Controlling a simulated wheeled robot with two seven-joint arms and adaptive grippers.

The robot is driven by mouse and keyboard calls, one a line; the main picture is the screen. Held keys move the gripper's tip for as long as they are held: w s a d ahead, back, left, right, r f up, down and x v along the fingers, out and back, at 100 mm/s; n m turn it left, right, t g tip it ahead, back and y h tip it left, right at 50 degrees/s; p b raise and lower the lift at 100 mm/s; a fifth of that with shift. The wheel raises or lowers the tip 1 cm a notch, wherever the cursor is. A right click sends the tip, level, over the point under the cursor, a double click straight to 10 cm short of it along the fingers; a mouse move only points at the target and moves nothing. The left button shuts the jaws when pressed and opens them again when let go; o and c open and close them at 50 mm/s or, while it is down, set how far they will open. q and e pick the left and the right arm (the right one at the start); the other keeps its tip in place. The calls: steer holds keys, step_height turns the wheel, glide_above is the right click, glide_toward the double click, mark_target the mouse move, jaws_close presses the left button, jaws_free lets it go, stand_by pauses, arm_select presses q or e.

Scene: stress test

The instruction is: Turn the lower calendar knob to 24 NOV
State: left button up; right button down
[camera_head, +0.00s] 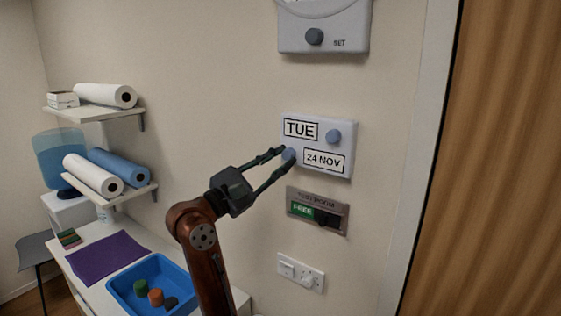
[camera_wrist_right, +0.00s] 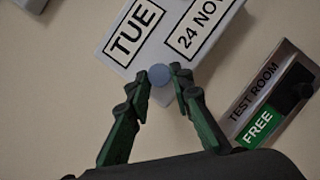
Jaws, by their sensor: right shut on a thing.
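The calendar (camera_head: 318,131) is a pale box on the wall, reading TUE in its upper window and 24 NOV (camera_head: 324,161) in its lower window. Its lower blue knob (camera_head: 289,154) is at the left of the date window. The upper blue knob (camera_head: 333,136) is at the right of TUE. My right gripper (camera_head: 285,153) is shut on the lower knob, one finger on each side. In the right wrist view the knob (camera_wrist_right: 159,74) sits between the fingertips, and both windows are readable. My left gripper is not in view.
A TEST ROOM sign (camera_head: 318,210) with a green FREE window and dark slider is just below the calendar. A panel with a SET knob (camera_head: 314,37) is above. A socket plate (camera_head: 300,272) is lower. A table with a blue tray (camera_head: 122,290) stands at lower left.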

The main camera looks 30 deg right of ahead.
steer(key=c, duration=1.7)
jaws_free()
steer(key=shift+a, duration=0.1)
steer(key=v, duration=1.2)
